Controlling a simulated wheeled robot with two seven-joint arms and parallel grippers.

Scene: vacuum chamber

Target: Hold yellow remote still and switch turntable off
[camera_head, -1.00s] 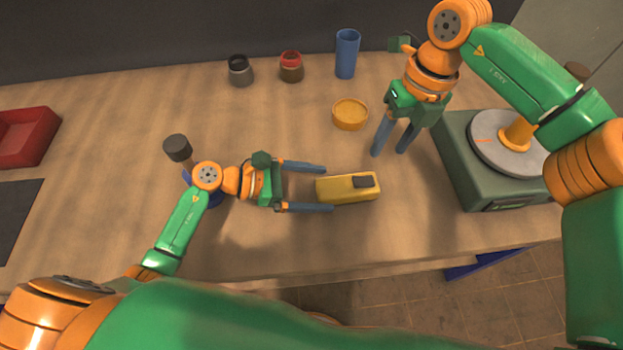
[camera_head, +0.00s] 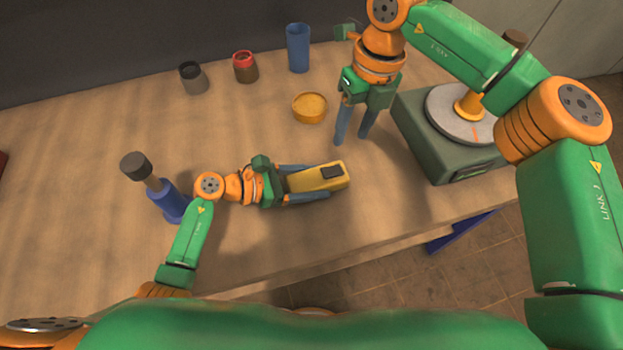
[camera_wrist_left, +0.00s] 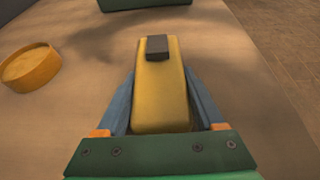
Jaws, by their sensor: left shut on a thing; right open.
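The yellow remote (camera_head: 316,177) lies on the table with a dark switch block (camera_head: 332,171) on top near its far end. My left gripper (camera_head: 308,181) is shut on the remote, one blue finger along each side. In the left wrist view the remote (camera_wrist_left: 160,95) sits between the fingers, its dark block (camera_wrist_left: 157,47) at the far end, clear of them. My right gripper (camera_head: 353,124) is open and empty, pointing down, above and right of the remote. The turntable (camera_head: 462,113) is a grey disc with an orange post on a green box (camera_head: 440,160), right of my right gripper.
A yellow round dish (camera_head: 309,107) stands left of my right gripper. A blue cup (camera_head: 298,47), a red-topped jar (camera_head: 245,67) and a grey jar (camera_head: 193,78) stand at the back. A blue post with a dark knob (camera_head: 168,201) stands left. The table's front edge is close below.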

